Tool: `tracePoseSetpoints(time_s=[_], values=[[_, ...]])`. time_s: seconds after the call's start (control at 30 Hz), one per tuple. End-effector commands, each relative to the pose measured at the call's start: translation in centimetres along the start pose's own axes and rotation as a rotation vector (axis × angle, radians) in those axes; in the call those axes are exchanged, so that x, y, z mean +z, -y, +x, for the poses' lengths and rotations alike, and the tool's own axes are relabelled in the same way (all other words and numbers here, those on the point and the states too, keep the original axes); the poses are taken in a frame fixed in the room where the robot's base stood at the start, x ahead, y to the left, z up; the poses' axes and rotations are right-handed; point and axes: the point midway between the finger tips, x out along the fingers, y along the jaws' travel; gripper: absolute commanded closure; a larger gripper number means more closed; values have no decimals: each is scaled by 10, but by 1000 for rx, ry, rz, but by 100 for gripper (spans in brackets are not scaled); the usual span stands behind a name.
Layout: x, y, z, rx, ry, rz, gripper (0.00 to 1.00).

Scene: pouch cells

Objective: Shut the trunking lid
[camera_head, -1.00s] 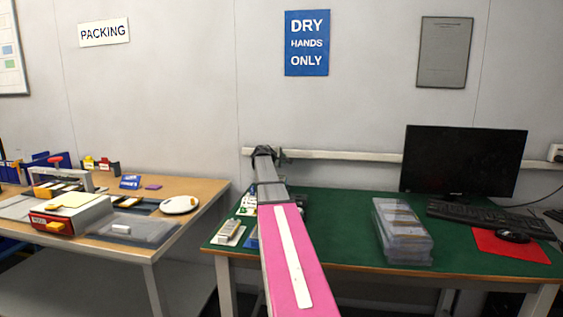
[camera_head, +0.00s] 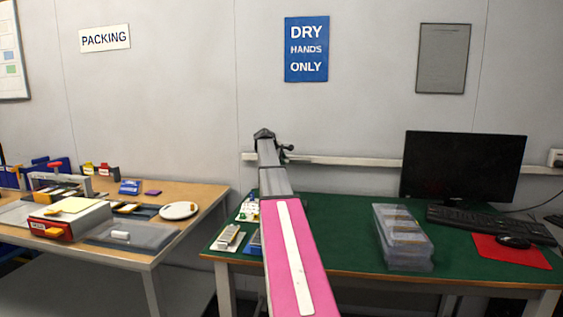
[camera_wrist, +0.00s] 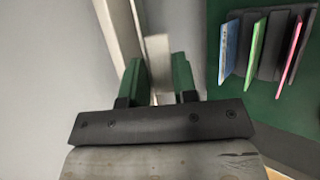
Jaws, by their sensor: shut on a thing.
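The white trunking (camera_head: 350,160) runs level along the wall behind the green bench. In the wrist view it is a pale channel (camera_wrist: 118,32) running down from the top edge, left of centre. My gripper (camera_wrist: 158,76) has two green fingers spaced apart with a pale flat piece (camera_wrist: 158,55) between them, which looks like the trunking lid. The fingers are shut on it, beside the channel. In the head view my dark wrist end stands just above the trunking line; my arm hides the fingers, the lid and part of the trunking. The lid's angle cannot be told.
A rack with blue, green and pink plates (camera_wrist: 262,45) stands to the right in the wrist view. The green bench (camera_head: 340,235) carries a monitor (camera_head: 463,165), a keyboard and clear stacked trays (camera_head: 402,237). A wooden packing table (camera_head: 205,195) stands left.

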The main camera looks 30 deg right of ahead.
Motion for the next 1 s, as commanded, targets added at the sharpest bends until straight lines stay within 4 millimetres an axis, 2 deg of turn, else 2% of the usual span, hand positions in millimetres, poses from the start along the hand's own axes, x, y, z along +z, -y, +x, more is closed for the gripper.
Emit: tracePoseSetpoints(time_s=[0.33,0.37,0.4,0.43,0.8,1.0], values=[[0,2,1,-8,2,-4,97],[1,2,1,-8,2,-4,70],[1,2,1,-8,3,-4,57],[1,2,1,-7,3,-3,50],[0,0,0,4,1,1,50],[1,7,1,87,1,34,50]])
